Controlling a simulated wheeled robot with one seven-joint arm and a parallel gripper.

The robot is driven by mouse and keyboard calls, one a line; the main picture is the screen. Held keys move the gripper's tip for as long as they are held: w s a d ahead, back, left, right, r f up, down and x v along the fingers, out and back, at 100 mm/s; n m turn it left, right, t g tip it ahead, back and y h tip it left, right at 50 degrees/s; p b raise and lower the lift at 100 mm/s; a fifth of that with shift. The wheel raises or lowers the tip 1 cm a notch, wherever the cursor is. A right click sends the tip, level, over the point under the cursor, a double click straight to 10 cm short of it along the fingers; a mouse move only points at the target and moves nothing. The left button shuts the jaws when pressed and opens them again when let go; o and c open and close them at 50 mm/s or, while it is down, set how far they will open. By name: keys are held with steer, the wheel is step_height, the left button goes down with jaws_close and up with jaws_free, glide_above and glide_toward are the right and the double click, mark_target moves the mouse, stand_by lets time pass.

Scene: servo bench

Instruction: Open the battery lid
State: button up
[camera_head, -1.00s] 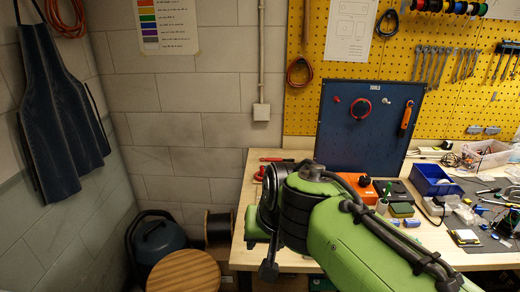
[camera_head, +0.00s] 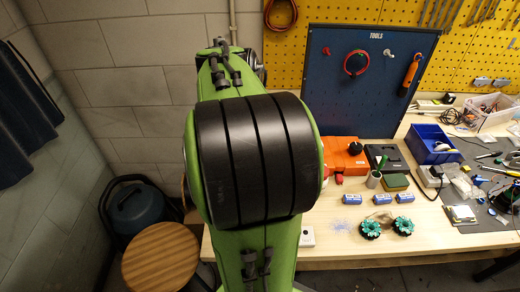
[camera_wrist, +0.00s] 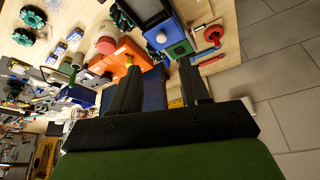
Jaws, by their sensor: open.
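In the wrist view, my gripper (camera_wrist: 159,68) is open, its two black fingers apart with nothing held between them. Beyond the fingertips a boxy device (camera_wrist: 166,32) shows a dark top, a blue side, a white knob and a green part; I cannot tell whether a battery lid is on it. An orange box (camera_wrist: 122,52) lies beside it; the orange box also shows in the head view (camera_head: 342,160). In the head view my arm hides my gripper and the bench's left part. No battery lid can be clearly made out.
Several blue cells (camera_head: 377,199) and green wheels (camera_head: 370,229) lie on the bench (camera_head: 335,248). A blue bin (camera_head: 433,146) and a tool panel (camera_head: 352,95) stand behind. A red-handled tool (camera_wrist: 210,60) lies near the bench edge. A round wooden stool (camera_head: 160,258) stands left.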

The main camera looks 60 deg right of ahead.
steer(key=b+x, duration=0.4)
steer(key=x, duration=0.7)
steer(key=shift+w+d+f, duration=0.1)
steer(key=shift+d+f, duration=0.1)
steer(key=shift+d, duration=0.05)
steer(key=shift+a, duration=0.1)
steer(key=shift+c, duration=0.4)
jaws_close()
